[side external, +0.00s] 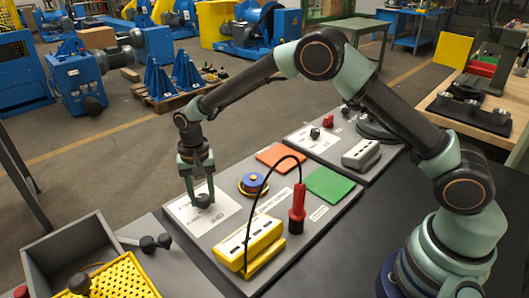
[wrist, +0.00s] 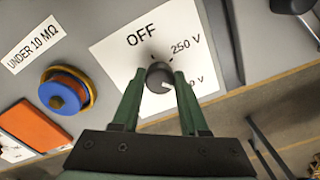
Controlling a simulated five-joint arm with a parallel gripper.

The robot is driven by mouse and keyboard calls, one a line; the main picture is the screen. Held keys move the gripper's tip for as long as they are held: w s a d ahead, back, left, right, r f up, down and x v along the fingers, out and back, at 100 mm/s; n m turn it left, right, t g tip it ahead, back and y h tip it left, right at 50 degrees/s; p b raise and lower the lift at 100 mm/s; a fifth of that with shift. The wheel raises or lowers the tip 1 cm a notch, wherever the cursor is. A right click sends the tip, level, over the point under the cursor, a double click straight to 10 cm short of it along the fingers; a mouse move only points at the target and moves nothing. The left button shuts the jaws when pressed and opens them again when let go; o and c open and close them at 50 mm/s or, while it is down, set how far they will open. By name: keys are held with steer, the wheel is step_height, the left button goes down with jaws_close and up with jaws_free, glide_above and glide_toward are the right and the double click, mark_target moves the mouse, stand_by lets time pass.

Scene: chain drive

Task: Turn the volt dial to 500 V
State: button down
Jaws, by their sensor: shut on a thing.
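The volt dial (wrist: 157,72) is a dark round knob on a white panel (wrist: 115,50) with printed marks OFF and 250 V. A further label ending in "0 V" is partly hidden behind my right finger. A pale mark on the knob sits at its lower right, toward that partly hidden label. My gripper (wrist: 160,79) is shut on the dial, one green finger on each side. In the side external view my gripper (side external: 199,184) points straight down onto the dial (side external: 203,200).
A yellow meter box (side external: 249,246) with a black cable running to a red probe (side external: 297,210) stands near the dial. A blue-and-yellow button (side external: 252,184) and orange (side external: 281,157) and green (side external: 328,185) pads lie beyond. A grey bin (side external: 75,243) is at left.

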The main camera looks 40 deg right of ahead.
mark_target(203, 197)
steer(key=shift+m, duration=0.4)
steer(key=shift+c, duration=2.2)
jaws_free()
steer(key=shift+r, duration=0.1)
step_height(203, 197, up, 12)
